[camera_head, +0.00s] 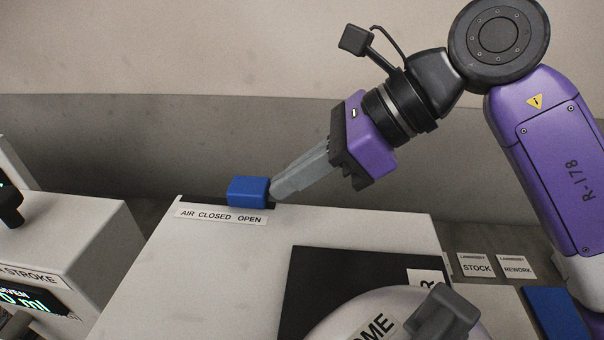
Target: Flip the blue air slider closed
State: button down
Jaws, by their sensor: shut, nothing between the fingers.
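The blue air slider (248,191) sits in a dark slot at the back edge of a white cabinet top (230,250). A label (218,216) in front of it reads "AIR CLOSED OPEN". The slider stands above the word "OPEN", toward the right end of the slot, with bare slot to its left. My gripper (273,192) is shut and empty. Its grey fingers slope down to the left, and their tips are at the right side of the slider. I cannot tell whether they touch it.
A black panel (305,275) and a pale rounded part (345,325) with a grey knob (440,315) lie at the front right. A white unit with a display (60,240) stands at the left. "STOCK" (477,266) and "REWORK" (516,266) labels are at the right.

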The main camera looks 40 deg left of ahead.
aim_at(237, 184)
jog(key=s+a, duration=0.1)
jog(key=a, duration=0.1)
jog(key=s+a+b, duration=0.1)
jog(key=s+a, duration=0.1)
jog(key=a, duration=0.1)
jog(key=shift+s+a, duration=0.25)
jog(key=shift+a, duration=0.05)
jog(key=shift+d, duration=0.1)
jog(key=shift+w+d+b, duration=0.2)
jog(key=shift+d+b, duration=0.05)
jog(key=shift+b, duration=0.05)
jog(key=w+d, duration=0.2)
jog(key=d, duration=0.1)
jog(key=shift+w+d+r, duration=0.15)
jog(key=shift+d+r, duration=0.05)
jog(key=shift+d, duration=0.05)
jog(key=b+v, duration=0.1)
jog(key=v, duration=0.8)
jog(key=shift+r, duration=0.2)
